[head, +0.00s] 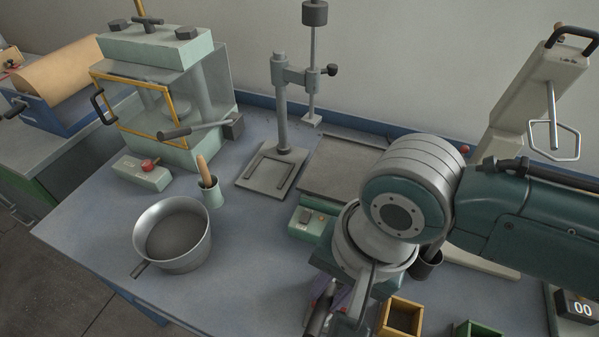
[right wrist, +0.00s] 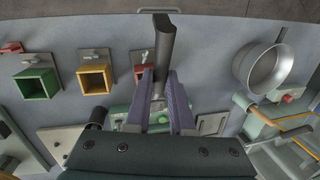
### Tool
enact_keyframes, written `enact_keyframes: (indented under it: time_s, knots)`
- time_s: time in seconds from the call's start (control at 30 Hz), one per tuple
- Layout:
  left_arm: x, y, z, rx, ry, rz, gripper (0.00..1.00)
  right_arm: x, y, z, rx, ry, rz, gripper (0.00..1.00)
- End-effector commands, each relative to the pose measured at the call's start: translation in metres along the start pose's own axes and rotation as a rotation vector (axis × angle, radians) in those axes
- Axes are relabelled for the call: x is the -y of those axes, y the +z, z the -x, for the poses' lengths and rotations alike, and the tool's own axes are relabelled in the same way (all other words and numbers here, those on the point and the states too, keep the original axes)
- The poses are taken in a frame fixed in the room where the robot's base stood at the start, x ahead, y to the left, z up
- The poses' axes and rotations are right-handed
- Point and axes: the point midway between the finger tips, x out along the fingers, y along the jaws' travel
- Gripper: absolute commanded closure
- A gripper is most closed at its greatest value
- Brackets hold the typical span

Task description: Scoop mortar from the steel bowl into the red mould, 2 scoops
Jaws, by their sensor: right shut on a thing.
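The steel bowl (head: 147,222) stands on the bench at the left with grey mortar (head: 176,238) inside; it also shows in the right wrist view (right wrist: 249,72). My right gripper (right wrist: 165,101) is shut on a dark-handled tool (right wrist: 166,48), seemingly the scoop, right of the bowl in the head view. Whether the tool carries mortar is hidden. My left gripper is not in view.
A yellow mould (right wrist: 94,78) and a green mould (right wrist: 35,84) stand near the bench's front edge. A cup (head: 212,194) holding a wooden-handled tool stands behind the bowl. A press (head: 160,110) and a drill-like stand (head: 282,110) stand farther back. Bench between bowl and gripper is clear.

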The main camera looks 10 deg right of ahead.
Motion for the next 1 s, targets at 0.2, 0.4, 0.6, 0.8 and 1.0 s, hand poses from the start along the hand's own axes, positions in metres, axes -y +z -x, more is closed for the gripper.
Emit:
enact_keyframes:
  time_s: [0.2,0.4,0.6,0.8,1.0]
  knots:
    - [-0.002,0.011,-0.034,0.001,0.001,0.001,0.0,0.002,-0.022,-0.003,0.214,0.017,-0.045,1.0]
    - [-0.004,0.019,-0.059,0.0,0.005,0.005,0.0,0.004,-0.034,0.001,0.36,0.026,-0.07,1.0]
    - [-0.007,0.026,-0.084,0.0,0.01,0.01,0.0,0.005,-0.043,0.003,0.465,0.033,-0.09,1.0]
    - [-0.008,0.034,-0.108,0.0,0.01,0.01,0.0,0.006,-0.05,0.005,0.548,0.041,-0.104,1.0]
    - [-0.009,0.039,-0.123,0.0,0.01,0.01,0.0,0.007,-0.054,0.009,0.601,0.045,-0.113,1.0]
